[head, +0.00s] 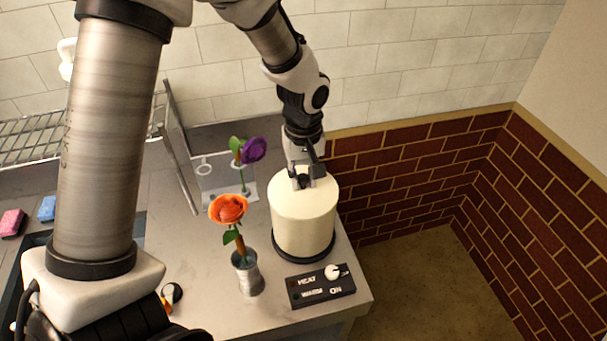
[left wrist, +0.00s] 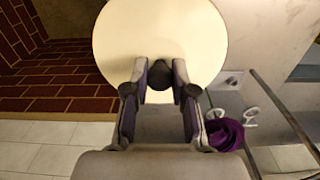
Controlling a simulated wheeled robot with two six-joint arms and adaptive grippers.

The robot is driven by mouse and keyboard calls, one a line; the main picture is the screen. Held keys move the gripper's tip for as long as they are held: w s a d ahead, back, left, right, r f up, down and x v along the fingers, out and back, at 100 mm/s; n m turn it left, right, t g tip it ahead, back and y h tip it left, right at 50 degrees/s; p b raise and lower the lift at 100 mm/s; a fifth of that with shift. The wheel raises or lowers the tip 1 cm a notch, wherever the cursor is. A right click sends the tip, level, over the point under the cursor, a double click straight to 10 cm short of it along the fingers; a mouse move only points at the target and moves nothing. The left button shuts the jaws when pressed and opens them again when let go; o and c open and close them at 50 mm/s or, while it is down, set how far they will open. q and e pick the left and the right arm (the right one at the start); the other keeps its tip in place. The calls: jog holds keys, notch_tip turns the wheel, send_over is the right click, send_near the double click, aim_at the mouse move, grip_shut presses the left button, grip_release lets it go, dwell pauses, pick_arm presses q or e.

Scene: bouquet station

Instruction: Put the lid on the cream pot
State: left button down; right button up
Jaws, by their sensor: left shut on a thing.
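The cream pot (head: 304,228) stands upright on a black round base at the counter's front right corner. The cream lid (head: 322,188) is level at the pot's top, with no clear gap seen between them. In the left wrist view the lid (left wrist: 160,30) is a wide round disc that hides the pot beneath. My left gripper (head: 301,182) points down over the lid's middle. Its fingers (left wrist: 160,80) are shut on the lid's dark knob. I cannot tell whether the lid bears fully on the rim. My right gripper is not in view.
A metal vase (head: 247,277) with an orange flower (head: 229,208) stands just left of the pot. A purple flower (head: 252,150) stands in a clear holder behind. A HEAT/WARM control box (head: 320,288) lies in front. Brick walls (head: 430,165) rise at right.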

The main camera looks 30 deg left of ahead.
pick_arm(q)
jog(key=shift+f, duration=0.1)
jog(key=c, duration=0.9)
grip_release()
notch_tip(320, 180, up, 12)
